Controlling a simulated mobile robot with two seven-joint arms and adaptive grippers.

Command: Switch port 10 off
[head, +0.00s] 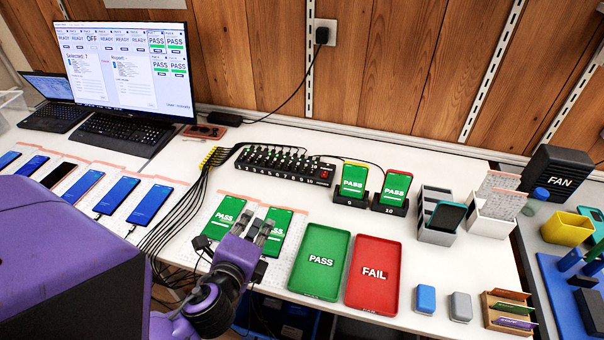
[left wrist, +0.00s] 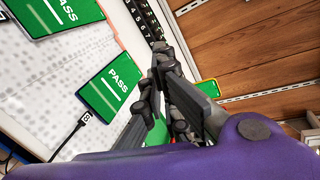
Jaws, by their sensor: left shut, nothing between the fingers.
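The black hub (head: 283,166) lies across the middle of the table, with a row of small switches and lit ports and a red switch at its right end. Its port numbers are too small to read in the head view. Part of the numbered hub (left wrist: 146,20) shows at the top of the left wrist view. A phone showing PASS (head: 396,187) stands in a black stand marked 10 (head: 389,210). My left gripper (head: 254,222) is shut and empty, above two flat PASS phones and in front of the hub. Its fingers (left wrist: 160,52) hide part of the hub in the wrist view. My right gripper is out of view.
A second PASS phone (head: 353,180) stands in the stand marked 9. Green PASS (head: 321,261) and red FAIL (head: 373,275) trays lie to the right. Cables (head: 190,215) run left of the hub. The monitor (head: 125,65) shows port tiles, one reading OFF.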

